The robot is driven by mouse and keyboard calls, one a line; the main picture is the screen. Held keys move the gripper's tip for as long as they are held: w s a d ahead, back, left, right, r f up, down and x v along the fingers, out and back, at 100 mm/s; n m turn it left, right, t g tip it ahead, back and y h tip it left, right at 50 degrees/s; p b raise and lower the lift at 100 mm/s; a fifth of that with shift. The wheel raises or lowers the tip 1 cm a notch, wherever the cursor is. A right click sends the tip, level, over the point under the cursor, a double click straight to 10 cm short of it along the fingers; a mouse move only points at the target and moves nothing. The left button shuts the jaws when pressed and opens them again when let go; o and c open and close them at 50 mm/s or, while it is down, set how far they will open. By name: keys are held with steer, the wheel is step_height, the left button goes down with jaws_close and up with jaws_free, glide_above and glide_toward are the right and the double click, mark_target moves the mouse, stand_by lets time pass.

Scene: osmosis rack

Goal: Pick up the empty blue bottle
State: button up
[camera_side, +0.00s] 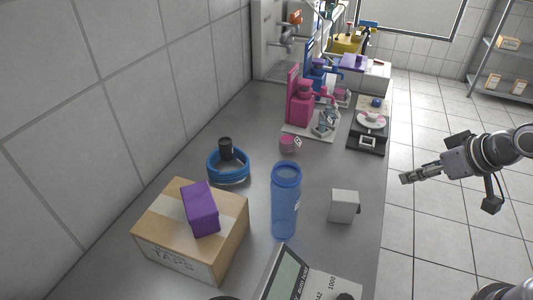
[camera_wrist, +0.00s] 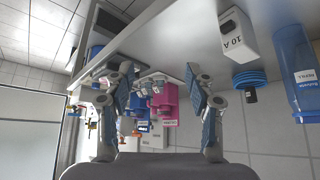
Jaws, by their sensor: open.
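The blue bottle (camera_side: 285,200) stands upright on the grey counter, translucent with an open top and a white label on its side; no contents show in it. My gripper (camera_side: 405,178) is in the air off the counter's right side, well apart from the bottle. In the wrist view its two fingers (camera_wrist: 163,98) are spread wide with nothing between them.
A white box (camera_side: 344,206) stands right of the bottle. A cardboard box (camera_side: 188,240) with a purple box (camera_side: 201,208) on top is at left. A blue coil (camera_side: 228,166), pink device (camera_side: 303,108) and black scale (camera_side: 367,138) stand farther back. Bare counter lies around the bottle.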

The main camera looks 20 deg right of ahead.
steer(key=o, duration=0.6)
step_height(320, 180, up, 9)
steer(key=n+g, duration=0.7)
steer(key=n, duration=1)
glide_above(287, 190)
steer(key=w+d, duration=0.1)
steer(key=w, duration=0.1)
steer(key=shift+w+d+f, duration=0.1)
steer(key=shift+f, duration=2.6)
steer(key=shift+w+d+f, duration=0.1)
steer(key=shift+f, duration=2.55)
